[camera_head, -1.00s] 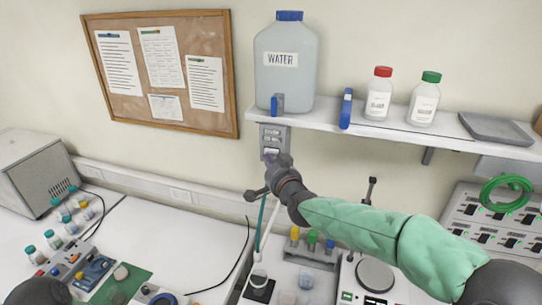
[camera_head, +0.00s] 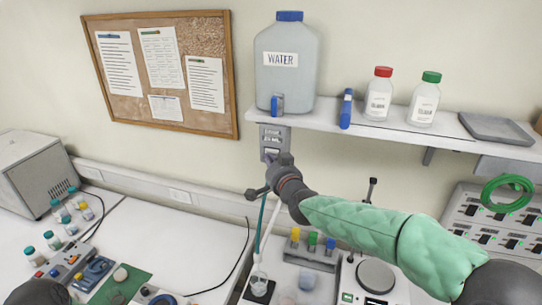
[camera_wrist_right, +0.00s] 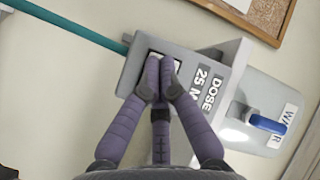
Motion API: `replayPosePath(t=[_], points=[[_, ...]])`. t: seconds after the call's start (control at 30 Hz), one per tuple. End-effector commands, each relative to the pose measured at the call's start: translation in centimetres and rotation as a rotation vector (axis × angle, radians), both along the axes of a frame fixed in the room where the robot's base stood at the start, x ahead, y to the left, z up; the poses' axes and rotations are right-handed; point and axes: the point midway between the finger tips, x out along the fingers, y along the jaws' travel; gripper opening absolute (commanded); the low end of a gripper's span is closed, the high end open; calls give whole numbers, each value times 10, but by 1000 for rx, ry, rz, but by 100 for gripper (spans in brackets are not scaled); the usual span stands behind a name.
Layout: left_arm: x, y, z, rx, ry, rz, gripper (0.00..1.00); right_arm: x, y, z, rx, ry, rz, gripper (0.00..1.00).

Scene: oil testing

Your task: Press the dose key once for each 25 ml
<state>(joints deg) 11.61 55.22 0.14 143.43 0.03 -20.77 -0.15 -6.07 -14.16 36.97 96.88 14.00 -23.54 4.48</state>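The grey dosing unit (camera_head: 274,136) is fixed under the wall shelf, below the water container (camera_head: 287,72). In the right wrist view, the unit (camera_wrist_right: 196,72) reads "DOSE 25 M…", with a pale key (camera_wrist_right: 163,58) at its end. My right gripper (camera_wrist_right: 160,88) has its fingers drawn together, empty, with the tips at the key and partly covering it. I cannot tell whether the key is pressed in. A clear cup (camera_head: 259,284) stands below the teal hose (camera_head: 261,225).
The shelf (camera_head: 400,134) holds a blue item (camera_head: 346,108), a red-capped bottle (camera_head: 379,93) and a green-capped bottle (camera_head: 424,99). A rack with coloured caps (camera_head: 311,250) and a round-plated device (camera_head: 375,277) stand below my right arm.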

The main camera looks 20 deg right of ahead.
Motion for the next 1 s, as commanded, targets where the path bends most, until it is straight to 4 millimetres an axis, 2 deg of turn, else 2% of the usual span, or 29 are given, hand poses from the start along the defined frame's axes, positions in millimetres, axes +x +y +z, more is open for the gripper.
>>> replayPosePath(t=[0.4,0.77,1.0], points=[[0,0,6,0,0,0,40,-14,9,1,0,-1,0,0],[0,0,7,0,0,0,40,-16,11,0,0,-1,1,0],[0,0,15,0,0,0,40,-31,21,2,0,-1,2,0]])
